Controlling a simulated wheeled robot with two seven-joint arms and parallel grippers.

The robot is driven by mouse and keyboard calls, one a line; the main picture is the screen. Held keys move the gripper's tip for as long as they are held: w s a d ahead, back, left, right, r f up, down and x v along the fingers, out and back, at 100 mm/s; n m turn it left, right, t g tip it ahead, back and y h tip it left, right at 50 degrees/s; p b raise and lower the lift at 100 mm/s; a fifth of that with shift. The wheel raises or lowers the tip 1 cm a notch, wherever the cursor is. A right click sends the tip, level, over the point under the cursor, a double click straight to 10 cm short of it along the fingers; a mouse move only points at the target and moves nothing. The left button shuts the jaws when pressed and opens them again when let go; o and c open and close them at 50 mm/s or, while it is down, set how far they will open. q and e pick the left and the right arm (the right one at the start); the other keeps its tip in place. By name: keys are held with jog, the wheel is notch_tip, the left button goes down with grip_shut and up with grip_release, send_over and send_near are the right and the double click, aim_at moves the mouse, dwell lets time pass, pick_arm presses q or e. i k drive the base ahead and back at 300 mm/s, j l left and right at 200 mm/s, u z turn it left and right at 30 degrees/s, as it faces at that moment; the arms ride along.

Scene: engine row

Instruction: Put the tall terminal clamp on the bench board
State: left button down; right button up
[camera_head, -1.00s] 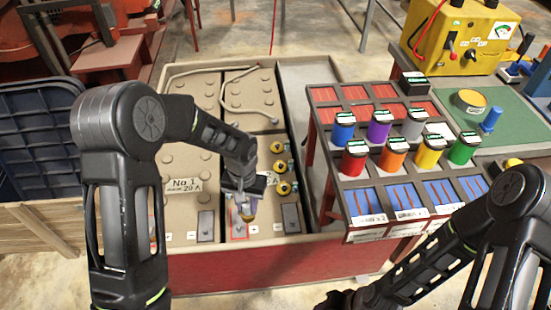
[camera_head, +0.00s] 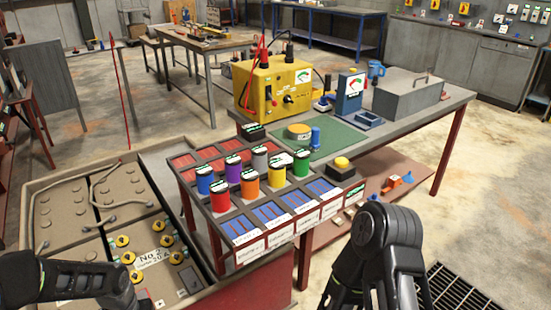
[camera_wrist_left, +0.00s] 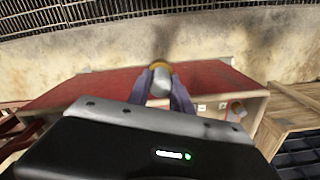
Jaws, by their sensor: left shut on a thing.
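My left gripper (camera_wrist_left: 161,92) is shut on a small clamp (camera_wrist_left: 160,75) with a grey cylindrical part and a brass-yellow part, seen in the left wrist view. I take it for the tall terminal clamp; its full height is hidden. In the head view my left arm is at the bottom left, over the battery box, and the held clamp cannot be made out. The green bench board (camera_head: 343,142) lies on the bench to the right, with a brass-topped disc (camera_head: 299,131) and a blue post (camera_head: 315,138) on it. My right arm is at bottom right; its gripper is out of frame.
A sloping rack (camera_head: 242,230) of several coloured, capped cylinders stands between the battery box (camera_head: 50,180) and the bench (camera_head: 432,112). A yellow meter box (camera_head: 262,92), a blue gauge (camera_head: 350,92) and a grey case (camera_head: 408,95) stand behind the board.

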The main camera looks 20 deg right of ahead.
aim_at(350, 133)
jog(key=z, duration=2.7)
jog(key=i+j, duration=0.35)
jog(key=i, duration=0.2)
jog(key=i+j, duration=0.15)
jog(key=i, duration=0.4)
jog(key=i+j, duration=0.15)
jog(key=i, duration=0.4)
jog(key=i+j, duration=0.15)
jog(key=i, duration=0.35)
jog(key=i+j, duration=0.15)
jog(key=i, duration=1.1)
jog(key=u, duration=2.7)
